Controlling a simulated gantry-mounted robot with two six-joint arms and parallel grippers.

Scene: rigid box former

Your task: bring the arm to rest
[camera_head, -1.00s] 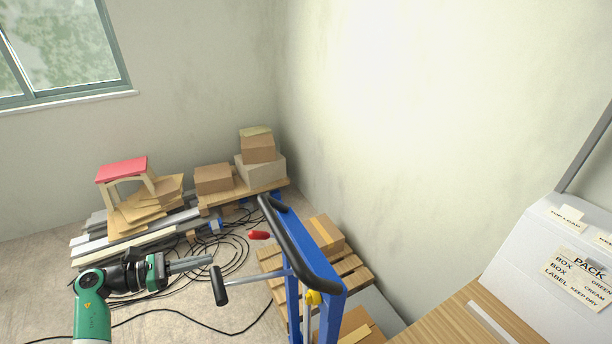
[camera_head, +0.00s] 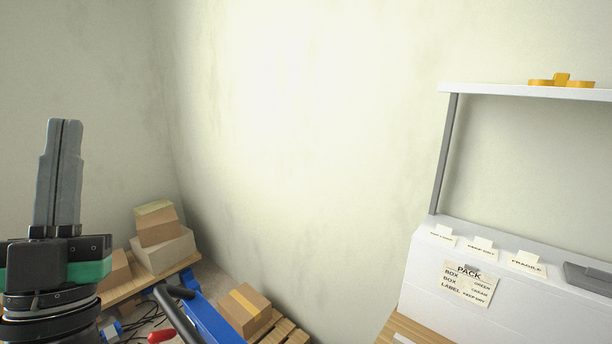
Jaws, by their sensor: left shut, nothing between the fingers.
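My left gripper (camera_head: 65,128) stands upright at the left edge of the head view, close to the camera. Its two grey fingers point up and lie together, with nothing between them. Its black and green body (camera_head: 60,262) fills the lower left corner. The gripper is in front of the bare wall and touches nothing that I can see. My right gripper is not in view.
A blue trolley frame with a black handle (camera_head: 177,316) is at the bottom left. Cardboard boxes (camera_head: 157,225) and pallets stand behind it. A white panel with labels (camera_head: 430,270) and a shelf (camera_head: 500,91) holding yellow items are at right.

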